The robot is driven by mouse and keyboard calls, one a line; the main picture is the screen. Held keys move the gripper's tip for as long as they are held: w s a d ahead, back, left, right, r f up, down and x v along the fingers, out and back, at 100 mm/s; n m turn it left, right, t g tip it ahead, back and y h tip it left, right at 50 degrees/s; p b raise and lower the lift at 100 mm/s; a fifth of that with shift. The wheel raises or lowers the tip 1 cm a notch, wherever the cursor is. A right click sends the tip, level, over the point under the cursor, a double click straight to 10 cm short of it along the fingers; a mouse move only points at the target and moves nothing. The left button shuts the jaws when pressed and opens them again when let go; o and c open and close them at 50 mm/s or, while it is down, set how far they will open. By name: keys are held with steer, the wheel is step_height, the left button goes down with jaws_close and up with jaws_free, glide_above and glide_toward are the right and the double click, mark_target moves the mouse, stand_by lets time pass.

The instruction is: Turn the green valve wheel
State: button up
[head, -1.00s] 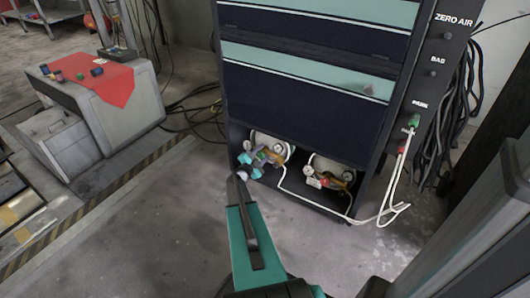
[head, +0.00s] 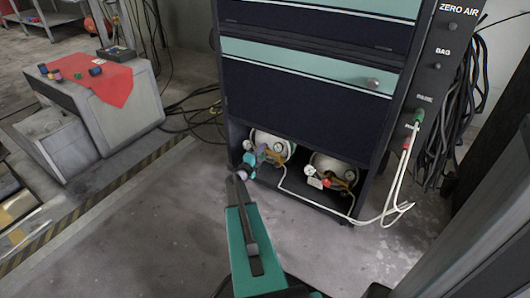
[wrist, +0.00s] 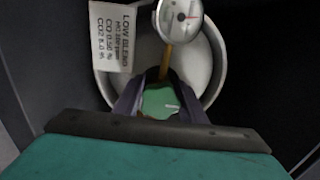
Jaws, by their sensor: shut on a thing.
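The green valve wheel (wrist: 160,101) shows in the wrist view, in front of the round end of a pale cylinder. My gripper (wrist: 158,106) has its two dark fingers on either side of the wheel and is shut on it. In the head view my gripper (head: 262,155) reaches into the left side of the low cabinet bay, at the left cylinder (head: 272,141). There the wheel is mostly hidden behind my gripper.
A round gauge (wrist: 180,18) and a white printed label (wrist: 112,36) sit close above the wheel. A second cylinder (head: 334,166) with a red part stands to the right. A white hose (head: 300,196) runs along the bay front.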

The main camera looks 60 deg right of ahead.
stand_by(0.4)
steer(key=o, duration=1.1)
steer(key=shift+c, duration=0.2)
steer(key=shift+a, duration=0.1)
steer(key=a+p, duration=0.4)
steer(key=a, duration=0.9)
steer(key=shift+a, duration=0.3)
steer(key=shift+p, duration=0.3)
